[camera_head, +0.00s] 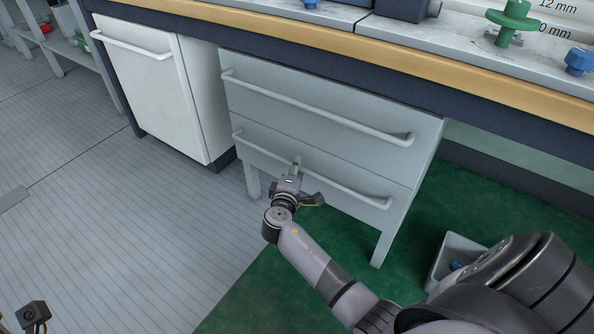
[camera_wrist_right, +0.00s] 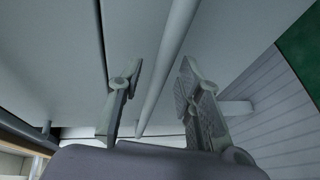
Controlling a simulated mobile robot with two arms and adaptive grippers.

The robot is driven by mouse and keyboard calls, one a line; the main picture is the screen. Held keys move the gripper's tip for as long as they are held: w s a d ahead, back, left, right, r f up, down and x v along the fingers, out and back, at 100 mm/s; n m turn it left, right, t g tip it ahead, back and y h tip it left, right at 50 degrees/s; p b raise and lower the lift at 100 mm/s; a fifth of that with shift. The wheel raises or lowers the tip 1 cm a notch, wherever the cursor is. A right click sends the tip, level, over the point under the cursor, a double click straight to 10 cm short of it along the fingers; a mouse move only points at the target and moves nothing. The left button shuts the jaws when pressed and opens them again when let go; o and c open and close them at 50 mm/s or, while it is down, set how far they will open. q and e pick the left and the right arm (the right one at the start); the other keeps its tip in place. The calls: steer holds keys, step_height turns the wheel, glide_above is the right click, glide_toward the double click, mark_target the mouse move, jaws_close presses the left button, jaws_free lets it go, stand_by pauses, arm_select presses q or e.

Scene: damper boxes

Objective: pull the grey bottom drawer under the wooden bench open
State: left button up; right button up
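The grey bottom drawer (camera_head: 318,171) sits under the wooden-edged bench, below a second grey drawer (camera_head: 290,98). It looks shut. Its long bar handle (camera_head: 340,187) runs across the front. My right gripper (camera_head: 296,163) is at this handle, left of its middle. In the right wrist view the handle bar (camera_wrist_right: 172,60) passes between the two fingers of the right gripper (camera_wrist_right: 161,68), with a gap on each side, so the fingers are open around it. A dark part of my left gripper (camera_head: 34,313) shows at the lower left; its fingers are not visible.
A white cabinet (camera_head: 158,87) stands left of the drawers. A grey bin (camera_head: 455,250) with a blue item sits on the green mat (camera_head: 240,305) at right. The floor (camera_head: 110,220) in front of the drawers is clear. Green and blue parts stand on the bench top.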

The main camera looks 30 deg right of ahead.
steer(key=shift+x, duration=0.8)
steer(key=shift+c, duration=0.4)
jaws_close()
